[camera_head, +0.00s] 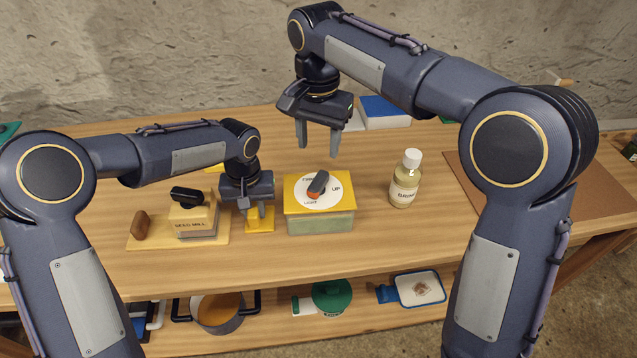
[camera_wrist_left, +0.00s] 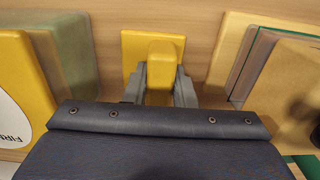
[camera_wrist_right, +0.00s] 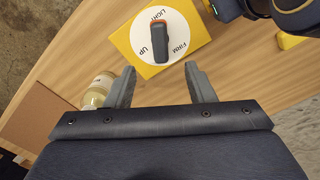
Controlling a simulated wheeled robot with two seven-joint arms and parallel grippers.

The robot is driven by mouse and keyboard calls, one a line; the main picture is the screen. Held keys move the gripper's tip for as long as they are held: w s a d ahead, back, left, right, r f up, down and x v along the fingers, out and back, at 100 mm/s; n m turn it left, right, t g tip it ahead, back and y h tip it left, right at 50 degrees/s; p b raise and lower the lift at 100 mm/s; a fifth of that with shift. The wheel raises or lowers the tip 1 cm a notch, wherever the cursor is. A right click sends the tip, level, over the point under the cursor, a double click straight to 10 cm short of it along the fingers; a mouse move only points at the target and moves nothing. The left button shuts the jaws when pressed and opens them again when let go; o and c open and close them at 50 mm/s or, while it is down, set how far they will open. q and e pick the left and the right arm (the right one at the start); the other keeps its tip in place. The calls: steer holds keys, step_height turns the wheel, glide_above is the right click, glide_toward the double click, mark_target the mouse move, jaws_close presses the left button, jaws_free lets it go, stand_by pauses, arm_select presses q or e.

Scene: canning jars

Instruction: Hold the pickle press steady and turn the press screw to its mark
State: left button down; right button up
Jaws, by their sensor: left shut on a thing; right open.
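The pickle press (camera_head: 319,222) is a pale green box with a yellow lid. On the lid is a white dial lettered LIGHT, FIRM and UP. The press screw (camera_head: 319,183) is a dark knob with an orange end, pointing at about LIGHT; it also shows in the right wrist view (camera_wrist_right: 172,35). My left gripper (camera_head: 259,212) is shut on an upright yellow post (camera_wrist_left: 161,62) on a yellow square plate (camera_wrist_left: 138,45), just left of the press with a gap visible. My right gripper (camera_head: 318,151) is open and empty, above and behind the screw, not touching it.
A seed mill (camera_head: 196,222) on a yellow board stands left of my left gripper. A white-capped bottle (camera_head: 404,185) stands right of the press. A blue-topped box (camera_head: 385,112) is behind. A lower shelf holds a pot (camera_head: 217,313) and other kitchenware. The table front is clear.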

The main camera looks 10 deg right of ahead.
mark_target(319, 180)
step_height(319, 180, down, 10)
stand_by(0.6)
steer(key=c, duration=1.1)
steer(key=n, duration=0.4)
steer(key=shift+n, duration=0.3)
jaws_close()
steer(key=shift+n, duration=0.9)
steer(key=n, duration=0.2)
steer(key=shift+n, duration=0.4)
